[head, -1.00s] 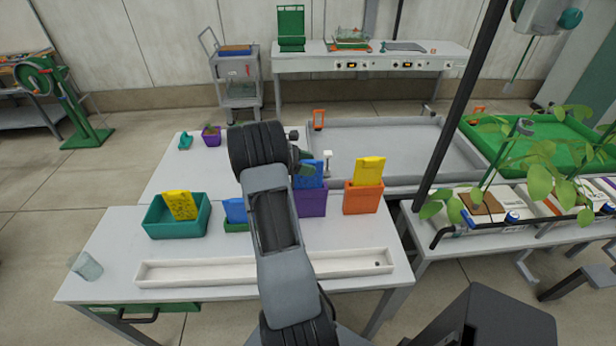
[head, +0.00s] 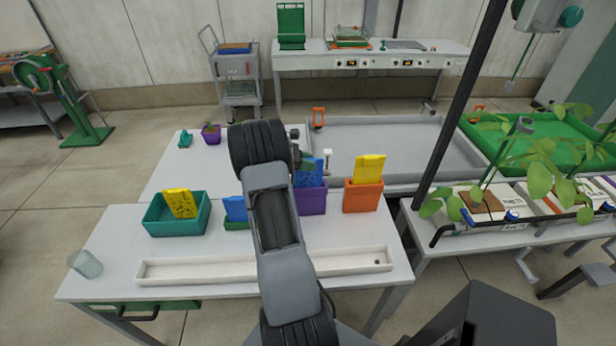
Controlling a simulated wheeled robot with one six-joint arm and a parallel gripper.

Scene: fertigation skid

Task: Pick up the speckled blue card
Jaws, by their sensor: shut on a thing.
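The speckled blue card (head: 311,176) stands upright in the purple holder (head: 313,202), right of my arm. My gripper (head: 309,163) is at the card's upper part and shut on it; the fingertips are small and partly hidden by my wrist. The card's lower end is inside the holder. Another blue card (head: 235,209) stands in a green holder (head: 236,225) just left of my arm, partly covered by it.
A speckled yellow card (head: 180,203) stands in a teal bin (head: 160,224); a yellow card (head: 370,167) is in an orange holder (head: 362,197). A white trough (head: 205,270) lies in front. A clear beaker (head: 86,265) is at the left edge.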

